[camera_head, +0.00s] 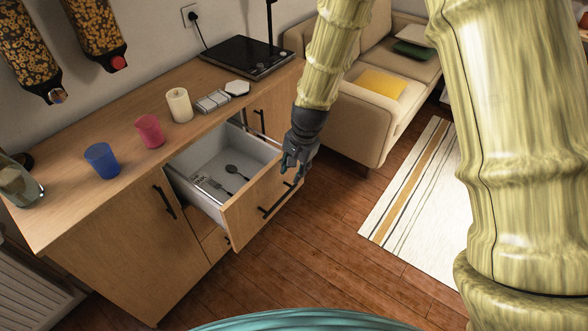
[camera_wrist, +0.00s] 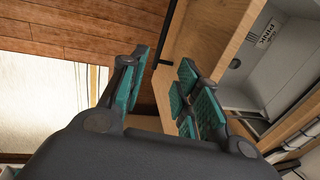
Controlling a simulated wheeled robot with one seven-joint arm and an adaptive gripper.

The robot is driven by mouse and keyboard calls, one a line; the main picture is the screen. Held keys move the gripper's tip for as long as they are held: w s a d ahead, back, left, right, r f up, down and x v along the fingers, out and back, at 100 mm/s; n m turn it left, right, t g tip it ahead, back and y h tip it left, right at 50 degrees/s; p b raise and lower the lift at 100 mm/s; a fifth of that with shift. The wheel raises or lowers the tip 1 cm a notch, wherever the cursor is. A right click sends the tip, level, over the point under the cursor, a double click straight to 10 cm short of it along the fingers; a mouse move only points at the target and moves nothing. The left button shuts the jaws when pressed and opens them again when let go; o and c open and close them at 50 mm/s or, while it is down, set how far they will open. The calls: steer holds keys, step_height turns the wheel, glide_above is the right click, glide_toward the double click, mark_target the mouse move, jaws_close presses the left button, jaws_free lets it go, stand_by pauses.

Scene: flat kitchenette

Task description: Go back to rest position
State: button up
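My gripper (camera_head: 294,165) is at the right end of the open drawer, close to its front panel and dark handle (camera_head: 276,201). In the wrist view my gripper (camera_wrist: 158,82) has its teal-padded fingers spread apart, with nothing between them. The open drawer (camera_head: 212,165) is grey inside and holds a fork, a spoon and a small printed card. In the wrist view the drawer (camera_wrist: 262,75) is to the right of the fingers. I cannot tell whether the gripper touches the drawer.
A beige sofa (camera_head: 353,120) is beyond my gripper. The wooden floor (camera_head: 320,240) is clear up to the striped rug (camera_head: 418,200).

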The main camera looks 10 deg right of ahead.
steer(key=s+d+f+n+h, duration=0.15)
steer(key=s+d+f, duration=0.25)
steer(key=s+f, duration=0.45)
steer(key=s+d+f+n, duration=0.3)
steer(key=s+f, duration=0.5)
steer(key=f, duration=0.1)
steer(key=s+d+f+n, duration=0.2)
steer(key=s+f, duration=0.1)
steer(key=s, duration=0.7)
steer(key=s+d+f+n+g, duration=0.1)
steer(key=s+d+f+n, duration=0.1)
steer(key=s, duration=0.8)
steer(key=shift+f+g, duration=0.3)
steer(key=shift+f, duration=0.55)
